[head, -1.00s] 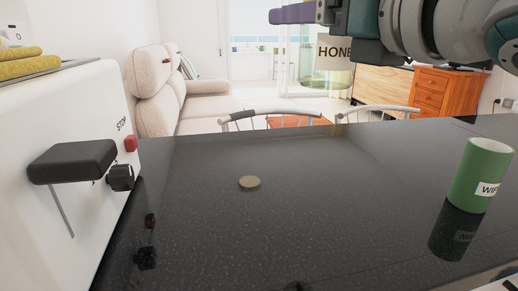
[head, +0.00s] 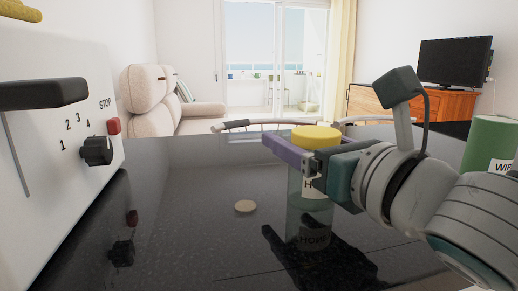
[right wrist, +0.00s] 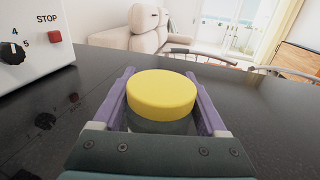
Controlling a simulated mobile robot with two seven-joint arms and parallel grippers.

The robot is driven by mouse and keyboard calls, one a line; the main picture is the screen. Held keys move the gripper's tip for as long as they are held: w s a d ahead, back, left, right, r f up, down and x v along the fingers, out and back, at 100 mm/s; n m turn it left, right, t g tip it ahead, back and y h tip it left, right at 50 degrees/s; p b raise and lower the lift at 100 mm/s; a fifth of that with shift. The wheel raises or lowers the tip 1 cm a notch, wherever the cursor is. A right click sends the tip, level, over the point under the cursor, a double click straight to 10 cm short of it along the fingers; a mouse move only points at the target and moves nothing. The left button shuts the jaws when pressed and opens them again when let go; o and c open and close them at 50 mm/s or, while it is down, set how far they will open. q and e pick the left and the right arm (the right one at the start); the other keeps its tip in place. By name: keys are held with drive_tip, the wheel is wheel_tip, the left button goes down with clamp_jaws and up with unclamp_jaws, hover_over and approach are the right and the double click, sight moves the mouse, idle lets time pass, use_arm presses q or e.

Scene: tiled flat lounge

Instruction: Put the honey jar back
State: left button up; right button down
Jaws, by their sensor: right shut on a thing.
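The honey jar (head: 316,137) has a yellow lid, a clear body and a white label partly covered by a finger. My right gripper (head: 297,150) has purple fingers and is shut around the jar just below the lid. The jar is upright, low over the black counter, right of the tan disc; I cannot tell whether its base touches the counter. In the right wrist view the yellow lid (right wrist: 161,93) sits between both fingers. The tan round disc (head: 245,207) lies flat and bare on the counter (head: 190,245). My left gripper is not in view.
A white toaster (head: 50,140) with a black lever stands at the left. A green wipes canister (head: 490,145) stands at the right, beyond my right arm. Chair backs (head: 250,125) rise behind the far counter edge. The counter around the disc is clear.

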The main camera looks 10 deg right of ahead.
drive_tip(key=shift+f, duration=0.15)
unclamp_jaws()
drive_tip(key=shift+r, duration=0.2)
drive_tip(key=shift+s+d, duration=0.1)
drive_tip(key=shift+s, duration=0.05)
drive_tip(key=v, duration=1.1)
drive_tip(key=shift+s+d+p, duration=0.1)
drive_tip(key=shift+s+p, duration=0.2)
drive_tip(key=shift+p, duration=0.05)
